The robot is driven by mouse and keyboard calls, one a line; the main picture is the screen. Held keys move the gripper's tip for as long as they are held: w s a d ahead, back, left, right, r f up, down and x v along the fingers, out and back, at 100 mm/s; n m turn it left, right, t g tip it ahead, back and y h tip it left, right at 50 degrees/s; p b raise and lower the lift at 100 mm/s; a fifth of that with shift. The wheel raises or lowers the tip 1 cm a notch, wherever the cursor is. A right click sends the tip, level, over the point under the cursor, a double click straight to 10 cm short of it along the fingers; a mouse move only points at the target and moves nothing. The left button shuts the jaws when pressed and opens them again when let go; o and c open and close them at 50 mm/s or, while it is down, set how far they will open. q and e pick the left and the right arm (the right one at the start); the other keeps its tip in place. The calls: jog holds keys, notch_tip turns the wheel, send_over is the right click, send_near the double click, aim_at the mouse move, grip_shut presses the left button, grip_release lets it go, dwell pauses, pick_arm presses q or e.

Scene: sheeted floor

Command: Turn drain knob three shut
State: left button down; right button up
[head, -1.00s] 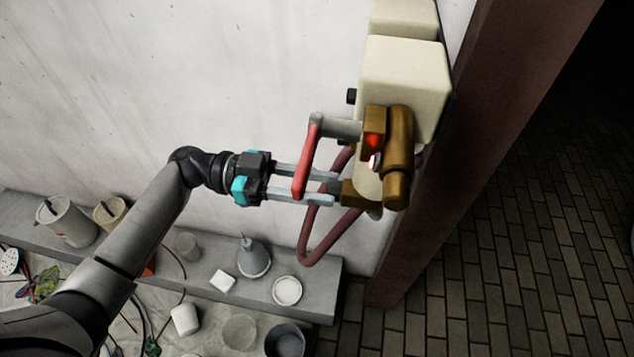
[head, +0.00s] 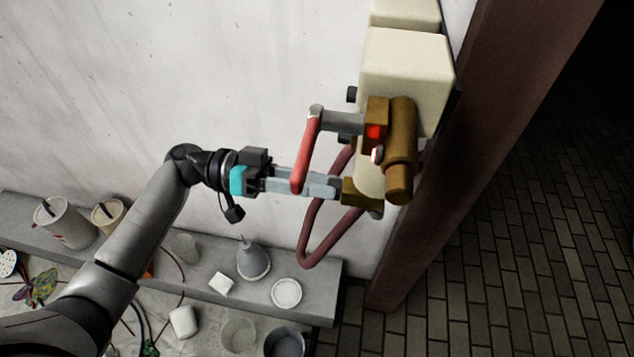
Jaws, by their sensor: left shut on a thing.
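A brass fitting (head: 400,140) is mounted on the cream box (head: 405,75) by the wall. A short brass knob-like piece (head: 360,194) sticks out to the left at its lower end. My left gripper (head: 336,188) reaches it from the left, with its fingers seen nearly edge-on and shut on this piece. A red lever handle (head: 306,155) on a grey shaft (head: 342,122) crosses in front of the fingers. I see no number marking the knob. My right gripper is out of view.
A dark red pipe loop (head: 312,240) hangs behind and below the fingers. A brown post (head: 470,140) stands close at the right. A grey ledge (head: 318,290) below holds a funnel (head: 253,262) and several cups.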

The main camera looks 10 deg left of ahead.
pick_arm(q)
jog(key=shift+w+f+n+p, duration=0.1)
jog(key=shift+n+p, duration=0.75)
jog(key=shift+n, duration=2.15)
jog(key=shift+f+n+p, duration=0.1)
jog(key=shift+n+p, duration=0.75)
jog(key=shift+n, duration=2.15)
jog(key=c, duration=0.5)
grip_release()
